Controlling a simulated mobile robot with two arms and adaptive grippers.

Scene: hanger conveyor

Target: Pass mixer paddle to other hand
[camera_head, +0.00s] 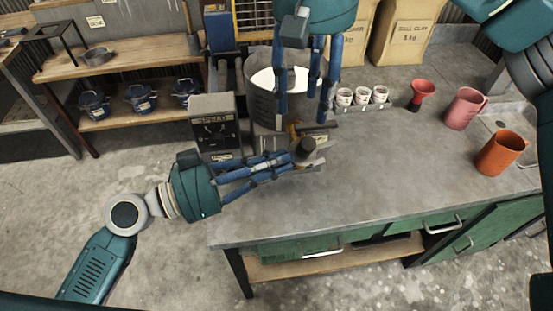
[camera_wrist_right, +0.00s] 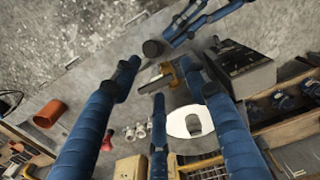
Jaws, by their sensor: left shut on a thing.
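The mixer paddle (camera_head: 306,149) has a dark round shaft end and grey parts below it. My left gripper (camera_head: 291,159) is shut on it above the back-left part of the bench. In the right wrist view the dark shaft end (camera_wrist_right: 153,48) shows at the left fingers' tips, with a brownish piece (camera_wrist_right: 171,75) just below it. My right gripper (camera_head: 304,105) comes down from the top, above and behind the paddle. The left fingers hide part of the paddle.
A steel mixing pot (camera_head: 260,105) with white contents stands behind the paddle. The speed control box (camera_head: 214,126) is close to my left gripper. White cups (camera_head: 362,96), a red funnel (camera_head: 421,94), a pink jug (camera_head: 464,108) and an orange jug (camera_head: 501,152) stand right. The bench middle is clear.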

